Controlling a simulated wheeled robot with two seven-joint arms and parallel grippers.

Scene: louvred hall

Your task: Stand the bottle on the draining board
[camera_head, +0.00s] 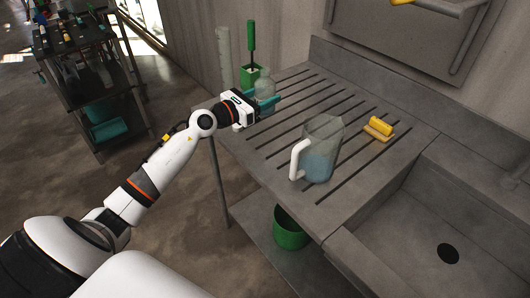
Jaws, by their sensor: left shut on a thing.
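The draining board (398,143) is a grey slotted metal surface to the left of the sink. The bottle (265,82) is clear with a pale green tint and looks about upright. My left gripper (268,103) reaches in from the left and is shut on the bottle at the board's far left edge. The fingers and wrist hide part of the bottle, including its base, so I cannot tell whether it touches the board. My right gripper is not in view.
A clear jug (322,150) with a white handle and bluish contents stands on the board. A yellow brush or sponge (380,128) lies right of it. A green brush (251,42) in a green holder and a clear cylinder (225,52) stand behind the bottle.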

